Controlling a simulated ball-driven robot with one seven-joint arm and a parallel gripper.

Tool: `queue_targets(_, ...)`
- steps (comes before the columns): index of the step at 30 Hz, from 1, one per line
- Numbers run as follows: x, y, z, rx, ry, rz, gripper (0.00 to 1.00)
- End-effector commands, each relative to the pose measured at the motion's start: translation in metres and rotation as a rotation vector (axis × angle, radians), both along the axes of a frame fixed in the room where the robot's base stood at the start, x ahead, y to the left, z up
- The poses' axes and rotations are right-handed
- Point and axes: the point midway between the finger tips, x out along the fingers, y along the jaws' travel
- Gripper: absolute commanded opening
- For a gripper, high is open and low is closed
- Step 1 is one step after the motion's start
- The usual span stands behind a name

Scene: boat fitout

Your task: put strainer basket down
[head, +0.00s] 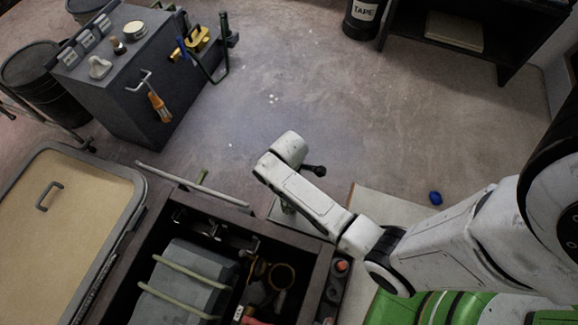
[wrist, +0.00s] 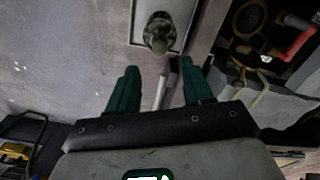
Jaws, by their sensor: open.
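My gripper (wrist: 160,65) shows in the wrist view with two green fingers spread apart and nothing between them. Just beyond the fingertips, a small dark olive, rounded thing (wrist: 158,33) stands on a pale grey plate (wrist: 147,8). It may be the strainer basket, but its shape is too small to be sure. It is apart from the fingers. In the head view the plate (head: 283,214) shows partly beside the open hatch, and my arm hides the thing on it and my fingers.
The open dark hatch (head: 325,262) holds grey blocks (head: 183,283) with pale straps and a brass ring (head: 281,275). A tan lid (head: 60,235) lies at left. A dark cabinet (head: 140,85) stands at upper left.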

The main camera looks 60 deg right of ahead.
Motion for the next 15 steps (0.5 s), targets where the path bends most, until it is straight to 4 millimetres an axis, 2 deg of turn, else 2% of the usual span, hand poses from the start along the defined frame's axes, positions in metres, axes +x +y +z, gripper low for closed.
queue_targets(1,0.000,0.000,0.010,0.000,-0.001,0.000,0.50)
queue_targets(3,0.000,0.000,0.017,0.000,-0.001,0.000,0.50)
queue_targets(9,-0.003,0.003,0.029,0.000,-0.004,-0.020,0.50)
queue_targets(11,-0.008,0.008,0.035,0.001,-0.008,-0.049,0.50)
queue_targets(15,-0.027,0.023,0.064,0.002,-0.028,-0.175,0.50)
